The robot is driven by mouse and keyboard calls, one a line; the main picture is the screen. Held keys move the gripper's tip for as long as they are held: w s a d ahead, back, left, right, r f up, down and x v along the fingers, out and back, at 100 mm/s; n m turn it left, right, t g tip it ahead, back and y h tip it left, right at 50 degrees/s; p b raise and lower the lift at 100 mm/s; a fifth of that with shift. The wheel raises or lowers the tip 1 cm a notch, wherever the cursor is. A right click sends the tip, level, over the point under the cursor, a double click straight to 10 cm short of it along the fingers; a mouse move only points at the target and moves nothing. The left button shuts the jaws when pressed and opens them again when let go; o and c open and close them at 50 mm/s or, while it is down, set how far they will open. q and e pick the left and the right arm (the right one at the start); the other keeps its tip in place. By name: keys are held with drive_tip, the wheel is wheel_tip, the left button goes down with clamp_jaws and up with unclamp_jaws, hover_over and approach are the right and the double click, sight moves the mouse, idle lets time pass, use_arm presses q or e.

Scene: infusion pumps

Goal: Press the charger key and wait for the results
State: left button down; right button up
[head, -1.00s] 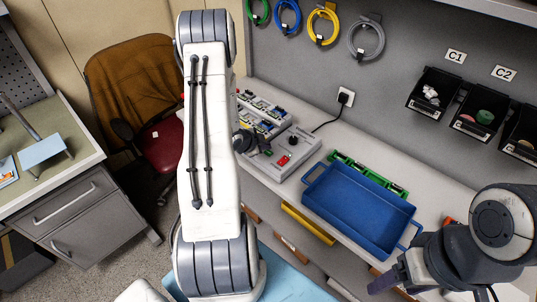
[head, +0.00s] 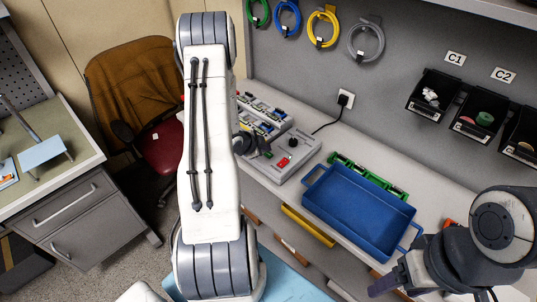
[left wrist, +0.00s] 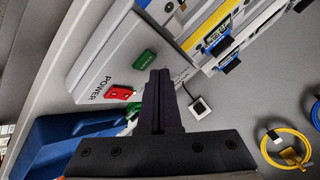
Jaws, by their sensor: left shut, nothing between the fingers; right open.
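The grey charger box (head: 298,160) stands on the bench left of the blue tray. In the head view it carries a red switch (head: 283,161), a black knob (head: 293,143) and a green key (head: 268,154). The left wrist view shows the green key (left wrist: 145,58) and the red switch (left wrist: 117,93) beside the word POWER. My left gripper (left wrist: 160,75) is shut and empty, its tips just beside the green key in that view; I cannot tell whether they touch it. In the head view my own arm hides most of it. My right gripper (head: 384,285) is open at the lower right, away from the box.
The blue tray (head: 360,212) sits right of the box, with green circuit boards (head: 345,164) behind it. A rack of modules (head: 262,112) stands behind the box. A black cable runs to the wall socket (head: 345,98). Black bins (head: 433,95) hang on the wall.

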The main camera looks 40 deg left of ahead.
use_arm(q)
drive_tip(key=shift+f, duration=0.1)
idle(0.7)
drive_tip(key=shift+f+b, duration=0.3)
drive_tip(key=shift+b, duration=0.15)
drive_tip(key=shift+f+b, duration=0.4)
idle(0.4)
idle(0.4)
drive_tip(key=shift+r+p, duration=0.6)
drive_tip(key=shift+r, duration=0.2)
wheel_tip(320, 180, up, 5)
drive_tip(key=p, duration=0.4)
drive_tip(key=shift+r, duration=0.1)
